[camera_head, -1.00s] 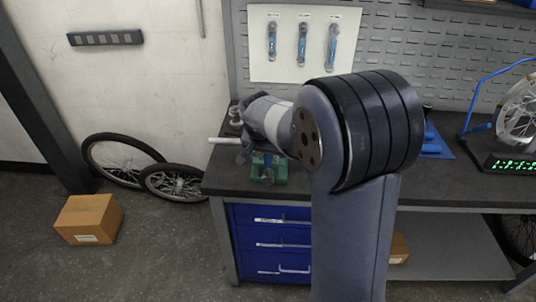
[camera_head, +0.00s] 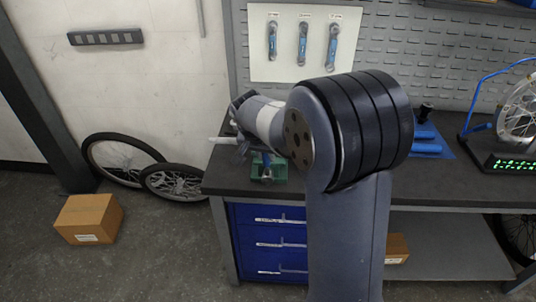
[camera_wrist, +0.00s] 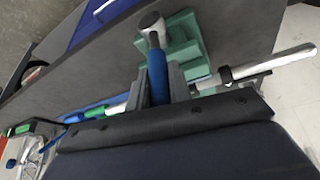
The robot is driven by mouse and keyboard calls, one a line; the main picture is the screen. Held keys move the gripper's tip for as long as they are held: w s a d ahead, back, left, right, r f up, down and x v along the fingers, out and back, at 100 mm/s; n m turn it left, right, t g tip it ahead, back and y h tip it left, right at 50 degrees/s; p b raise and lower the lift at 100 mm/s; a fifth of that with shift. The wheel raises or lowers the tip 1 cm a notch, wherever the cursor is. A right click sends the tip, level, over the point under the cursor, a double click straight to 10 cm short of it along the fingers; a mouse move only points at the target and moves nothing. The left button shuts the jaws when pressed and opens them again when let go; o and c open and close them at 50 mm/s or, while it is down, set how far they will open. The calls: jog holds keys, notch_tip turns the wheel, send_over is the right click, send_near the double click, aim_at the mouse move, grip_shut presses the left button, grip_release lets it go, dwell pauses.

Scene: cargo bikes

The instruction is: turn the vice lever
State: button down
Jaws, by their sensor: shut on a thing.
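The green vice (camera_head: 279,172) sits at the left front of the dark bench, partly hidden by my arm. It also shows in the wrist view (camera_wrist: 187,45). The vice lever (camera_wrist: 157,68) has a blue grip and a metal head, and it stands out from the vice toward the camera. My gripper (camera_wrist: 158,88) has one grey finger on each side of the blue grip and is shut on it. In the head view my gripper (camera_head: 242,122) is at the vice, and the lever is mostly hidden there.
A silver bar (camera_wrist: 290,61) runs past the vice and sticks out beyond the bench's left end. Wrenches hang on a white panel (camera_head: 304,41) behind. A blue stand with a wheel (camera_head: 517,112) is at the right. A cardboard box (camera_head: 88,218) and two wheels are on the floor, left.

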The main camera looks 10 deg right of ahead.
jog(key=w+a+f+n+g+h+b, duration=0.2)
jog(key=a+f+h+b, duration=0.1)
jog(key=a+h, duration=0.4)
jog(key=shift+w+a+f+h, duration=0.2)
jog(key=shift+f+h, duration=0.45)
jog(key=shift+h, duration=0.75)
jog(key=shift+d, duration=0.1)
jog(key=c, duration=1.3)
grip_release()
jog(key=b+v, duration=0.1)
jog(key=v, duration=1)
jog(key=shift+d+f, duration=0.15)
